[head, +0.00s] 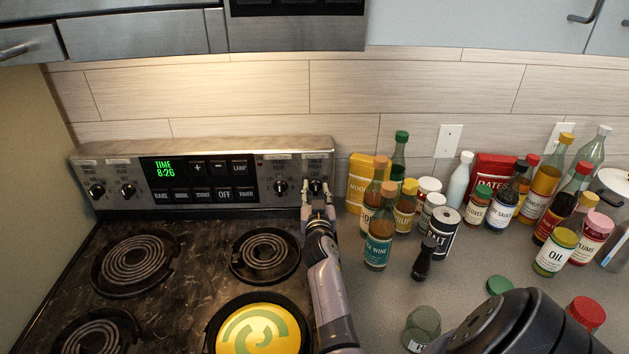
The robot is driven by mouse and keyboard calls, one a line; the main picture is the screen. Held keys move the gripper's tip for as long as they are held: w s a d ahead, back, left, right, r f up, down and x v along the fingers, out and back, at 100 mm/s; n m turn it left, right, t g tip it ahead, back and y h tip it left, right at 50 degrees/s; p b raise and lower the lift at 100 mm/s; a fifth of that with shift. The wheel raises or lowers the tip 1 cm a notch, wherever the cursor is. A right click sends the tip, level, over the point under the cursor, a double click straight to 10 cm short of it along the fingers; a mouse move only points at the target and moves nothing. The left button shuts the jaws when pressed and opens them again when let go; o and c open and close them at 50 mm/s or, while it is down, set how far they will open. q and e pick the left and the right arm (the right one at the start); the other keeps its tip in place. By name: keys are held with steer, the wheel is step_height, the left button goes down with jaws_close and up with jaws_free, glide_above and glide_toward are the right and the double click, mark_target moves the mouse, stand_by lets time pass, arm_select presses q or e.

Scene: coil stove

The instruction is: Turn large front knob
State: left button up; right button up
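The stove's back panel (225,206) has black knobs at both ends. The far-right knob (315,186) sits under a small label too blurred to read surely. Another knob (280,187) is just left of it. My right gripper (318,195) is at the far-right knob, pointing at the panel. Its two fingers are apart, one on each side of the knob, with the knob visible between their tips. I cannot tell whether they touch it. My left gripper is not in view.
Two more knobs (97,191) (128,190) are at the panel's left, with a clock display (163,169) and buttons between. A yellow-green round item (258,333) lies in a dark pan on the front burner. Bottles and jars (379,240) crowd the counter close right of my arm.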

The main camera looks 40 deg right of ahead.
steer(key=shift+w+d, duration=0.15)
steer(key=shift+d, duration=0.05)
steer(key=shift+a+r, duration=0.25)
steer(key=shift+c, duration=0.3)
steer(key=shift+d, duration=0.1)
jaws_close()
